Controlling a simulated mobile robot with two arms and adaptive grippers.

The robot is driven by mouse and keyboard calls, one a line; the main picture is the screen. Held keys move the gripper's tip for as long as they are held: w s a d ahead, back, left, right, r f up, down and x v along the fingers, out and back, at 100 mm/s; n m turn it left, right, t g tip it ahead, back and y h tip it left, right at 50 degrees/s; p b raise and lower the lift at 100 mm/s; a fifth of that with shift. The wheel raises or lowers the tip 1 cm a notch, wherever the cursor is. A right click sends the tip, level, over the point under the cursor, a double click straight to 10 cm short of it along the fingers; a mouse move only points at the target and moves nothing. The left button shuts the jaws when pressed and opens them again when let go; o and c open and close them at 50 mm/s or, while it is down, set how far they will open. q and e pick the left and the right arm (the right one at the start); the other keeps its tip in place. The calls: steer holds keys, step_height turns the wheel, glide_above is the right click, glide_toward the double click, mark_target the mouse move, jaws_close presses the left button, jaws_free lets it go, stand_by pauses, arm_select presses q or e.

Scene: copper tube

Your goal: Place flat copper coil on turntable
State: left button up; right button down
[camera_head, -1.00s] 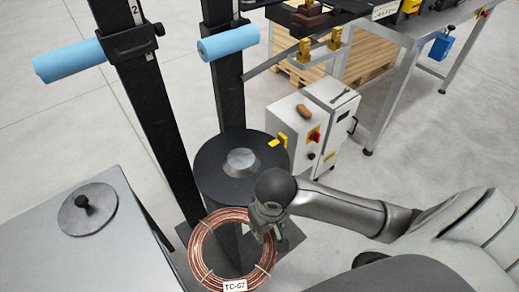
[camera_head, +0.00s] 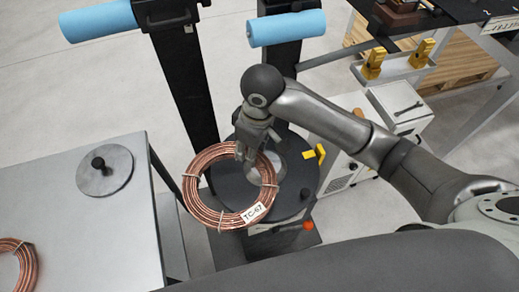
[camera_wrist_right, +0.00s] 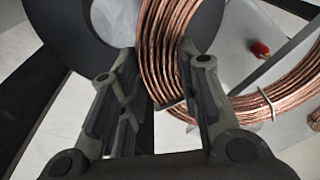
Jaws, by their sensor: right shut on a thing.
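The flat copper coil (camera_head: 198,203), tagged TC-67, hangs from my right gripper (camera_head: 254,146) in the head view. The gripper is shut on its far rim. The coil overlaps the left and near part of the black round turntable (camera_head: 303,188), which has a silver hub. Whether it touches the disc I cannot tell. In the right wrist view, the coil's copper strands (camera_wrist_right: 159,50) pass between the two fingers (camera_wrist_right: 160,85), with the dark turntable (camera_wrist_right: 60,28) behind at upper left. My left gripper is not in view.
A grey table (camera_head: 120,235) at left carries a round disc with a black knob (camera_head: 104,172) and another copper coil (camera_head: 27,262). Dark posts with blue rollers (camera_head: 288,29) stand behind the turntable. A white control box (camera_head: 400,103) is to its right.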

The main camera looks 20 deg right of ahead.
steer(key=shift+w+a+r+n, duration=0.15)
steer(key=shift+w+r+n, duration=0.15)
steer(key=shift+w+r, duration=0.2)
steer(key=shift+w, duration=0.3)
steer(key=w+d+f, duration=0.2)
steer(key=d, duration=0.1)
steer(key=w+d+f+p, duration=0.1)
steer(key=w+d+f, duration=0.1)
steer(key=d+f, duration=0.1)
steer(key=w+d+f+p, duration=0.1)
steer(key=w+d+f, duration=0.2)
steer(key=d, duration=0.1)
steer(key=shift+d+f, duration=0.2)
steer(key=shift+d, duration=0.1)
steer(key=shift+w+d+f+p, duration=0.1)
steer(key=shift+d+f+p, duration=0.2)
steer(key=shift+f, duration=0.1)
steer(key=shift+w+d+f, duration=0.1)
steer(key=shift+d+f, duration=0.05)
steer(key=shift+f, duration=1.6)
steer(key=c, duration=1.3)
jaws_free()
steer(key=shift+c, duration=0.2)
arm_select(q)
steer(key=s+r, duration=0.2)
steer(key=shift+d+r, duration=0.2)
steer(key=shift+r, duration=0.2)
